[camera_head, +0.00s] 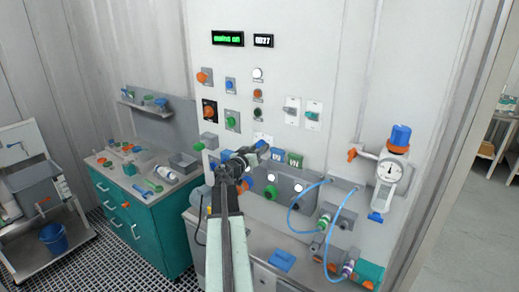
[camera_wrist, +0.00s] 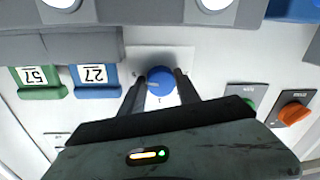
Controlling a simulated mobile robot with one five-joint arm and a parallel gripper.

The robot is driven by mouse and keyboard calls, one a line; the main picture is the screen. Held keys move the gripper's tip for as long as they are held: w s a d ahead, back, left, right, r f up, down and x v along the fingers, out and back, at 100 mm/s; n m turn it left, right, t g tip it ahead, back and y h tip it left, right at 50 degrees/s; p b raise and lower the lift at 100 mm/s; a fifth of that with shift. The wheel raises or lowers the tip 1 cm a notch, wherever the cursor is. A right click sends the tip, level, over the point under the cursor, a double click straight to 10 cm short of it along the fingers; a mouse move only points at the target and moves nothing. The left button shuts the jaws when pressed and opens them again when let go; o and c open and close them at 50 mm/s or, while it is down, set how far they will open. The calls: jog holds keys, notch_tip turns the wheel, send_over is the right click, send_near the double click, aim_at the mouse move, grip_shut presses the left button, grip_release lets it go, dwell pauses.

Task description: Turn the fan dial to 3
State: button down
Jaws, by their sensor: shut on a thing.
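A round blue dial (camera_wrist: 161,80) sits on a pale plate (camera_wrist: 178,55) on the wall panel. In the wrist view my gripper (camera_wrist: 160,77) has one finger on each side of the dial and is shut on it. In the head view my gripper (camera_head: 254,151) reaches up to the panel, and the blue dial (camera_head: 262,144) shows at its tip. A small mark like a 1 shows on the plate beside the dial. The fingers hide part of the plate, and I cannot read a fan label or the dial's setting.
Blue (camera_wrist: 96,79) and green (camera_wrist: 39,81) numbered tags hang close beside the dial. An orange knob (camera_wrist: 294,113) is on the other side. Blue hoses (camera_head: 298,205) and a gauge (camera_head: 389,171) stand right of my arm. A lit display (camera_head: 227,38) is above.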

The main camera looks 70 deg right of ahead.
jog(key=shift+a+n, duration=0.25)
jog(key=shift+n, duration=0.15)
jog(key=n+p, duration=0.1)
jog(key=n, duration=0.2)
jog(key=shift+s+n+y, duration=0.1)
jog(key=shift+n+y, duration=0.2)
jog(key=n, duration=0.5)
jog(key=shift+r+p, duration=0.15)
jog(key=shift+p, duration=0.25)
jog(key=n, duration=0.4)
jog(key=shift+g, duration=0.3)
jog(key=n, duration=0.5)
jog(key=shift+a+r+g+y, duration=0.1)
jog(key=shift+g+y, duration=0.2)
jog(key=shift+y, duration=0.1)
jog(key=c, duration=0.9)
grip_release()
jog(key=shift+p, duration=0.3)
